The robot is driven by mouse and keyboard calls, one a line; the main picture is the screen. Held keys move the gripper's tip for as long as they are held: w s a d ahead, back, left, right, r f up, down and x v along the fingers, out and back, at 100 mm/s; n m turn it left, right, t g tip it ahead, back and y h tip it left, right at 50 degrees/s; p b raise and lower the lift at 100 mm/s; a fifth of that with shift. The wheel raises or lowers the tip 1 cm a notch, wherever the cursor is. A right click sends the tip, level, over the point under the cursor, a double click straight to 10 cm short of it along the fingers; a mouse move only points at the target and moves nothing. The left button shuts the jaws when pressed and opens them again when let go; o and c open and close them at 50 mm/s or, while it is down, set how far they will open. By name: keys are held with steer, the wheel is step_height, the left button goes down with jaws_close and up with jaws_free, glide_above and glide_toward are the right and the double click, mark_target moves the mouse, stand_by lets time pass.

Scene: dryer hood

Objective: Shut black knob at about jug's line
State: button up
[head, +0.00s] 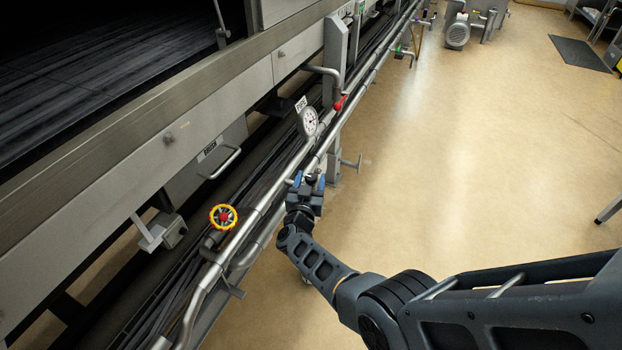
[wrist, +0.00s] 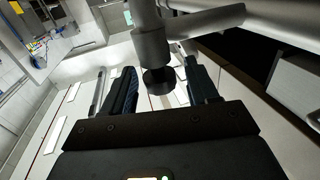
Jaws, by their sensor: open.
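The black knob (wrist: 158,82) shows in the wrist view as a short dark cylinder on the end of a grey metal stem. It sits between the two blue-padded fingers of my gripper (wrist: 161,72), with a visible gap on each side. My gripper is open, and it also shows in the head view (head: 309,181) beside the long steel pipes. In the head view the knob is too small and too hidden by my gripper to make out clearly. I see no jug in either view.
A round gauge (head: 310,122) and a red-handled lever (head: 339,103) are farther along the steel pipes. The machine's side (head: 120,165) runs along the left. The tan floor (head: 440,160) to the right is mostly clear.

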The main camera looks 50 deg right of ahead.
steer(key=p+v, duration=0.2)
steer(key=v, duration=0.5)
stand_by(0.3)
steer(key=shift+s, duration=0.1)
steer(key=s+a+r+n+t+y, duration=0.2)
steer(key=s+n+t+y, duration=0.1)
steer(key=s, duration=0.5)
steer(key=s+a+r+n+t+y, duration=0.2)
steer(key=s+r+n+y, duration=0.15)
steer(key=s, duration=0.55)
steer(key=s+a+r+n+t+y, duration=0.2)
steer(key=s+a+n+t+y, duration=0.15)
steer(key=s, duration=0.45)
steer(key=s+a+r+g+y, duration=0.2)
steer(key=s+a+r, duration=0.3)
steer(key=s+r, duration=0.3)
steer(key=s+a+r+n+g+y, duration=0.1)
steer(key=s+a+r+y, duration=0.2)
steer(key=s+a+r, duration=0.3)
step_height(320, 180, up, 4)
steer(key=shift+s+r+g, duration=0.1)
steer(key=shift+s+g, duration=0.25)
steer(key=shift+s, duration=0.85)
